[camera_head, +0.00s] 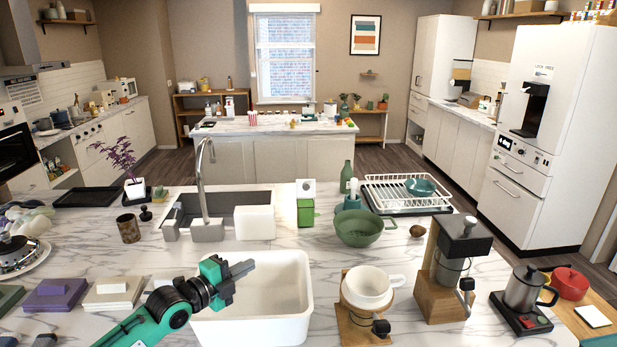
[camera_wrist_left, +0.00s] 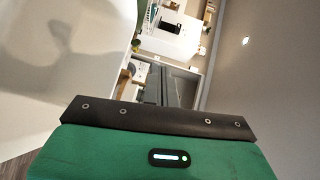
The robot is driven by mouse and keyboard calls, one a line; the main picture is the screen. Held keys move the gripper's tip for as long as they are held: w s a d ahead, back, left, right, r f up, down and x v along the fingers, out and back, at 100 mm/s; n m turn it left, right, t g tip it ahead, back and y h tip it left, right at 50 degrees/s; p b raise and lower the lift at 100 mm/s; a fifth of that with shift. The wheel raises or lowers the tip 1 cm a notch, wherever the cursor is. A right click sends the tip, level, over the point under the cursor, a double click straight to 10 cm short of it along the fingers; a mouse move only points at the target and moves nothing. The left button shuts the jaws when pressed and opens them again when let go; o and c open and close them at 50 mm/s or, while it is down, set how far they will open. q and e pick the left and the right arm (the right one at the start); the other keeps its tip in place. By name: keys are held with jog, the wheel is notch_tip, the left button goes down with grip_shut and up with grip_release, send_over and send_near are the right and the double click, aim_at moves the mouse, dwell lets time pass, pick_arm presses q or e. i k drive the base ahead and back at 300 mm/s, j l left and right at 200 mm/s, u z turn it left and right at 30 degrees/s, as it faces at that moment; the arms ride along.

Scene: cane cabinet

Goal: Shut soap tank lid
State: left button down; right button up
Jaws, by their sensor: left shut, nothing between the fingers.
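A small green box (camera_head: 306,213) stands on the marble counter behind the white basin. A white square panel (camera_head: 306,188) with a dark spot stands upright at its back edge. This looks like the soap tank with its lid raised, but it is small in view and I cannot be sure. My left gripper (camera_head: 250,265) is shut and empty above the white basin, in front of and to the left of the green box, apart from it. In the left wrist view the gripper fingers (camera_wrist_left: 172,90) are together; the box is not clearly visible there. My right gripper is not in view.
The white basin (camera_head: 262,325) lies below my left gripper. A faucet (camera_head: 203,185) rises left of the green box. A green bottle (camera_head: 346,177), a green colander (camera_head: 360,229) and a dish rack (camera_head: 405,192) stand to its right. A coffee grinder (camera_head: 449,270) stands front right.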

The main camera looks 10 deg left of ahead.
aim_at(305, 188)
jog(key=i, duration=1.05)
